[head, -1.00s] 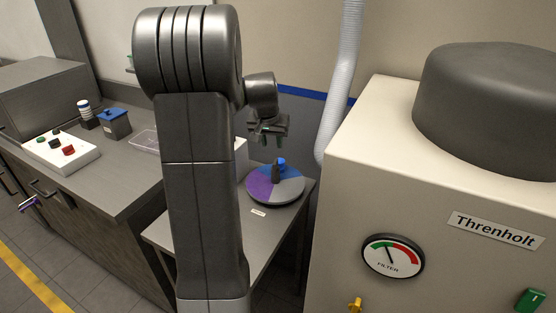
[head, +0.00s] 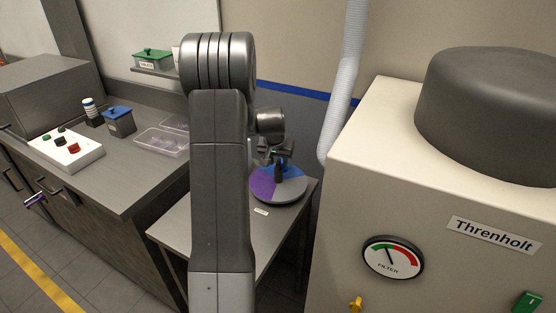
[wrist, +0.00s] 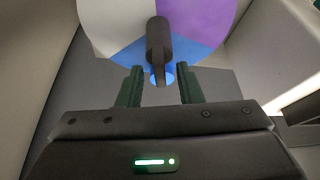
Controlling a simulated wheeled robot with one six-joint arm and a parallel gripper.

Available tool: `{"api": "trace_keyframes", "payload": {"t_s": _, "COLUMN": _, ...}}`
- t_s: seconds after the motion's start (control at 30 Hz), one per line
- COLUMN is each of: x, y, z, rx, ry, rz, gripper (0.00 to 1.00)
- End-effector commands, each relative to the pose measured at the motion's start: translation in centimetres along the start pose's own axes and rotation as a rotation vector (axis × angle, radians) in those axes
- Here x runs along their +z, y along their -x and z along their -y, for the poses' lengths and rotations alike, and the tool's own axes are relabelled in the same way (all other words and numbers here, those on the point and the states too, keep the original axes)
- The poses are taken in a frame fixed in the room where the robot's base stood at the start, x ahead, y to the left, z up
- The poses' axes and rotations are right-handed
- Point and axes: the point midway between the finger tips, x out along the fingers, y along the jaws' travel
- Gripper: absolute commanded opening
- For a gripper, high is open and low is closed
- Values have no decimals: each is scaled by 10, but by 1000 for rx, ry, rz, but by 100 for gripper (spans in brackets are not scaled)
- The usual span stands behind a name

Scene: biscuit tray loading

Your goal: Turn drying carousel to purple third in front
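The drying carousel is a round disc (head: 292,191) on a small table. Its purple third (head: 262,187) lies at the left, its grey third at the front right and its blue third at the back. A dark post stands at its middle. In the wrist view the purple third (wrist: 197,22) is at upper right, with a dark post (wrist: 158,38) and a blue knob (wrist: 169,77) near the blue third. My gripper (wrist: 160,85) is open, its fingers on either side of the knob in the picture. I cannot tell whether they touch it.
A white label (head: 261,211) is on the small table (head: 200,228) in front of the disc. The cream Threnholt machine (head: 400,190) stands close on the right, with a pale hose (head: 345,80) behind. A grey counter (head: 135,175) with clear trays is at left.

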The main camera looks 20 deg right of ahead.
Motion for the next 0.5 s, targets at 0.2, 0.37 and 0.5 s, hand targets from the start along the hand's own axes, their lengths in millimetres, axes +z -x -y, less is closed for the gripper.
{"api": "trace_keyframes", "payload": {"t_s": 0.2, "x": 0, "y": 0, "z": 0, "rx": 0, "ry": 0, "rz": 0, "gripper": 0}}
{"api": "trace_keyframes", "payload": {"t_s": 0.37, "x": 0, "y": 0, "z": 0, "rx": 0, "ry": 0, "rz": 0, "gripper": 0}}
{"api": "trace_keyframes", "payload": {"t_s": 0.5, "x": 0, "y": 0, "z": 0, "rx": -1, "ry": 2, "rz": 0, "gripper": 0}}
